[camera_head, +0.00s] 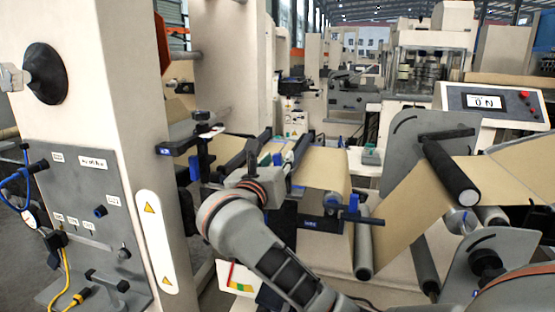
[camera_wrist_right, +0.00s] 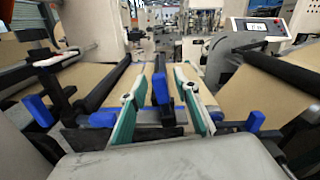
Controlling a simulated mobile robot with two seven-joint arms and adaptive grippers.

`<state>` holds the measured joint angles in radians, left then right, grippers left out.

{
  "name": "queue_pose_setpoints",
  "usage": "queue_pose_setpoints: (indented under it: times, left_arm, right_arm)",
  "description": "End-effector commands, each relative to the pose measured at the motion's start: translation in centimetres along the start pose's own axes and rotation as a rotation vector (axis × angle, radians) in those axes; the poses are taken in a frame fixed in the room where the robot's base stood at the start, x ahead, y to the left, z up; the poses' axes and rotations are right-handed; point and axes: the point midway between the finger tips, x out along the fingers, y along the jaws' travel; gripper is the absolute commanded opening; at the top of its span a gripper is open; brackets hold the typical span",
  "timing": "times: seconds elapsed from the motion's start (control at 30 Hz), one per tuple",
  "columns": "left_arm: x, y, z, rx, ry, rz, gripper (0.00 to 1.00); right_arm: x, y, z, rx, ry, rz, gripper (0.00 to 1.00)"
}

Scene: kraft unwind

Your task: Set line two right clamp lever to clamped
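My right gripper (camera_head: 277,160) is over the web path at the middle of the head view, with its forearm coming up from below. In the right wrist view its two teal-padded fingers (camera_wrist_right: 158,92) are apart, and a dark lever with a blue end (camera_wrist_right: 161,88) shows between them. I cannot tell whether they touch it. Another blue-ended lever (camera_head: 351,209) sticks out at the right of the splice table; a blue handle also shows at right in the wrist view (camera_wrist_right: 255,121). I cannot tell which is the right clamp lever. My left gripper is not in view.
Brown kraft web (camera_head: 322,167) runs under the gripper and over rollers (camera_head: 450,172) at right. A cream column with a grey valve panel (camera_head: 85,215) stands at left. A console (camera_head: 490,103) reads "ON" at the back right. Frame plates crowd the right side.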

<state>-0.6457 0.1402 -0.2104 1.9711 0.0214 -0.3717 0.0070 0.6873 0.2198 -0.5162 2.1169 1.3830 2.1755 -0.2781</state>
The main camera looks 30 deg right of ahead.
Motion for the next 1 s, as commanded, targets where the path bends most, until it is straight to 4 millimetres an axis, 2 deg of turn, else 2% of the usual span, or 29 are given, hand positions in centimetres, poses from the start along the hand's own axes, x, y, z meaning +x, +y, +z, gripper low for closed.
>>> queue_pose_setpoints:
  times: [0.13,0.43,0.47,0.57,0.6,0.87,1.0]
  left_arm:
    - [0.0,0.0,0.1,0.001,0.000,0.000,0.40]
    - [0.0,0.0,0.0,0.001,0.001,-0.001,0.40]
    - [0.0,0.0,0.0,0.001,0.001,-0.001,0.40]
    - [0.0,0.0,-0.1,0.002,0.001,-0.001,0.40]
    - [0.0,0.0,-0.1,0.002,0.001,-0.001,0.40]
    - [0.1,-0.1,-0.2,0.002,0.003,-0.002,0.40]
    - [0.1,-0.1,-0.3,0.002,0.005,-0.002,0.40]
  right_arm:
    - [1.1,-0.1,0.0,-0.001,-0.001,-0.003,0.31]
    - [1.4,-0.1,0.0,0.000,0.001,-0.001,0.31]
    - [1.4,-0.1,0.0,0.000,0.001,-0.001,0.28]
    - [1.4,-0.1,0.0,0.000,0.000,-0.001,0.02]
    - [1.4,-0.1,0.0,0.000,0.000,-0.001,0.00]
    - [1.5,0.1,0.0,-0.008,0.000,-0.001,0.00]
    - [2.0,0.8,0.1,-0.039,0.001,-0.003,0.00]
